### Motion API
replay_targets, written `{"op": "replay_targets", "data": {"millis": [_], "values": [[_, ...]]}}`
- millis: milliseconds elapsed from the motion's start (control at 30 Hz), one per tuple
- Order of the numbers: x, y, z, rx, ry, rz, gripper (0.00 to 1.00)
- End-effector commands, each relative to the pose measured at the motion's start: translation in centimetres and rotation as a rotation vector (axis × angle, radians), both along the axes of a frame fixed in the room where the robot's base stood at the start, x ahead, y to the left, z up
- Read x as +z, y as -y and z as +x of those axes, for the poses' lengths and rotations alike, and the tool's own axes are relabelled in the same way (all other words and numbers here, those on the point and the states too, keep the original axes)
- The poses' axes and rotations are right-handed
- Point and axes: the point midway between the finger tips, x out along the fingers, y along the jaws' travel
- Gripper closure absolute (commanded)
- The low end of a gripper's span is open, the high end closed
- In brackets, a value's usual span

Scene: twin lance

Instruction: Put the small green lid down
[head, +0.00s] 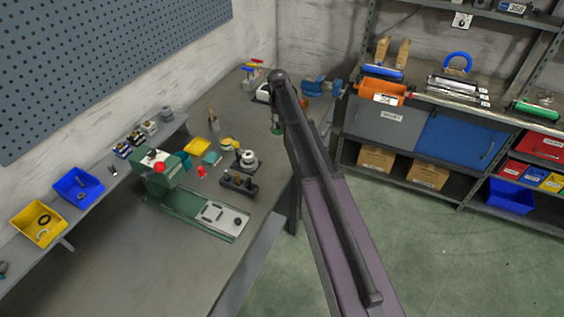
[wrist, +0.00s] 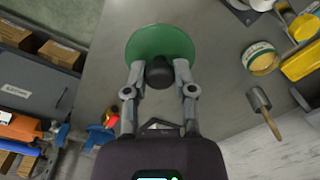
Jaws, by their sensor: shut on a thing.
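The small green lid (wrist: 160,38) is a round disc with a black knob (wrist: 158,73) at its middle. My gripper (wrist: 158,75) is shut on the knob, one finger on each side. In the wrist view the lid is seen against the grey bench top (wrist: 215,85); I cannot tell the height between them. In the head view a small part of the lid (head: 277,131) shows beside my arm, over the right part of the bench (head: 222,265). My gripper is mostly hidden there behind the arm.
A yellow-rimmed tin (wrist: 260,58), a wooden-handled tool (wrist: 263,108) and a yellow tray (wrist: 303,62) lie right of the lid in the wrist view. A green machine (head: 185,205) stands on the bench. A blue vise (head: 318,87) is at the far end. Bench around the lid looks clear.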

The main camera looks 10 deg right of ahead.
Motion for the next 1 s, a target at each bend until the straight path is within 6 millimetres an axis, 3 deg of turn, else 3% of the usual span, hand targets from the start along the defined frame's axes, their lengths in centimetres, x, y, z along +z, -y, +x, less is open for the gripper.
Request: {"op": "replay_targets", "data": {"millis": [267, 800, 1000], "values": [[-1.4, 0.0, -2.7, 0.015, 0.000, 0.000, 1.00], [-7.1, -1.1, -15.7, 0.112, 0.000, 0.000, 1.00], [-8.4, -1.3, -18.9, 0.140, 0.000, 0.000, 1.00]]}}
